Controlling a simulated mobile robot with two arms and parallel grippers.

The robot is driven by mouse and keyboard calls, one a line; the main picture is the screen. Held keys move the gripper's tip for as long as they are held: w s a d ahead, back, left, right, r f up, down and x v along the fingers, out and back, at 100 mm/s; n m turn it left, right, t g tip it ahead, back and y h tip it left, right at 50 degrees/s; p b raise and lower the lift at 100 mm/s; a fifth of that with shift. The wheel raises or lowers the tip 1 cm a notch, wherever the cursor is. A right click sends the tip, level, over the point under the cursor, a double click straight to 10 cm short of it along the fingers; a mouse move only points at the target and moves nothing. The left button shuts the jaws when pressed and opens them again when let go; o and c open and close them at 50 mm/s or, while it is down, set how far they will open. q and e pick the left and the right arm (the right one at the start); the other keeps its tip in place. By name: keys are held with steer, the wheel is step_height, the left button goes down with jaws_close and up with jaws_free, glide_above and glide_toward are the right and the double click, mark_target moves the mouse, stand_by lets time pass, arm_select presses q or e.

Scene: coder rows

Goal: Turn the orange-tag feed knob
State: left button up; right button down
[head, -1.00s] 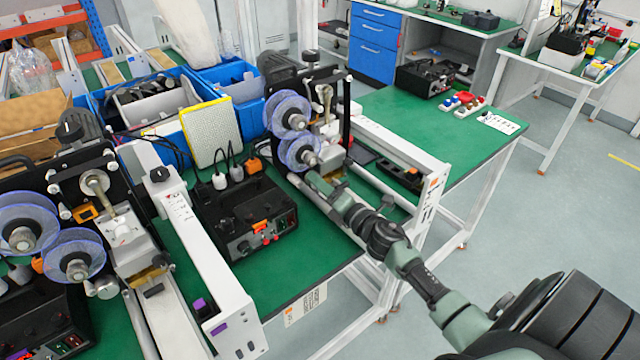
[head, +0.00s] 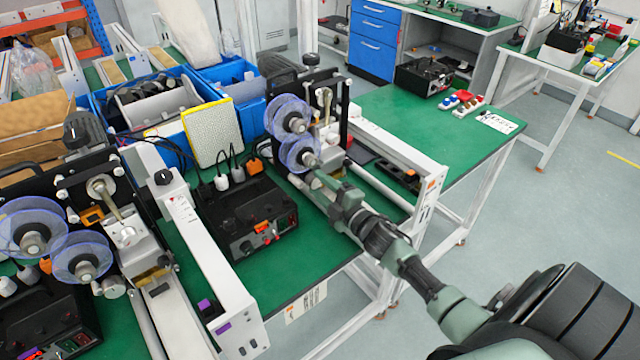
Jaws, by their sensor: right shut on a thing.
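The orange-tag machine (head: 340,110) stands on the green table at the centre, with two translucent blue reels on its front. Its orange tag (head: 432,184) is on the end of its white rail. My right gripper (head: 318,182) is at the machine's front, just below the lower reel. It is shut on the feed knob there, which the fingers mostly hide. My left gripper is not in view.
A black control box (head: 245,215) with cables stands left of my right gripper. A similar machine with a purple tag (head: 206,306) is at the left. Blue bins (head: 225,75) are behind. The green tabletop (head: 460,140) at right is partly clear.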

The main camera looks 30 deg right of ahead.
steer(key=shift+f+m, duration=0.1)
steer(key=shift+m, duration=0.5)
steer(key=c, duration=0.9)
jaws_free()
steer(key=s, duration=0.2)
steer(key=s+b, duration=0.1)
steer(key=s, duration=0.5)
steer(key=shift+d, duration=0.35)
